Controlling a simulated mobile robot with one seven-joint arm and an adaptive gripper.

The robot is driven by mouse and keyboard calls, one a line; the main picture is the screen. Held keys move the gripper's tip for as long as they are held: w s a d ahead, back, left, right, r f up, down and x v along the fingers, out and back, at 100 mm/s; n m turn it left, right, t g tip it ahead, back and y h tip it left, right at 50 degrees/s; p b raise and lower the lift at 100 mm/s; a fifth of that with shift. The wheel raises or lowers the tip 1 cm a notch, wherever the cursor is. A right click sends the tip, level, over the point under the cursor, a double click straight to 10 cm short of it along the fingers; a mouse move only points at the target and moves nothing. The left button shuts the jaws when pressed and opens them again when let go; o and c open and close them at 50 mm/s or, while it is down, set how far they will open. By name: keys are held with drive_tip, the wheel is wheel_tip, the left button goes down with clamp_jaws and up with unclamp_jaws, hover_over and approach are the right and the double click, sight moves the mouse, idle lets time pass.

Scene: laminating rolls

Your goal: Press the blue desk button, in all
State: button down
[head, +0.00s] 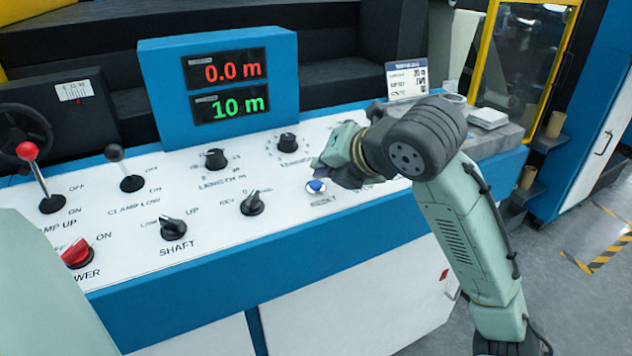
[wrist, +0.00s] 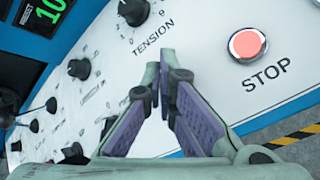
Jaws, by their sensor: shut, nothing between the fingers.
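The blue button (head: 316,186) is small and round, set in a pale ring on the white sloping panel, above a partly readable label. It is not visible in the wrist view, where my fingers cover part of the panel. My gripper (head: 320,164) is just above and behind the button in the head view, very near it; I cannot tell whether they touch. In the wrist view my gripper (wrist: 167,62) has its fingers shut and empty, pointing towards the panel near the tension dial.
A red STOP button (wrist: 247,45) is right of my fingers in the wrist view. Black dials and a selector knob (head: 252,203) surround the blue button. Clamp levers (head: 42,180) and a red power knob (head: 77,253) are left. A display (head: 225,85) stands behind.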

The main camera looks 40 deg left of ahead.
drive_tip(key=r+p, duration=0.2)
drive_tip(key=r, duration=0.1)
drive_tip(key=r+p, duration=0.1)
drive_tip(key=r, duration=0.1)
drive_tip(key=shift+s+d+p, duration=0.2)
drive_tip(key=shift+d+p, duration=0.2)
idle(0.6)
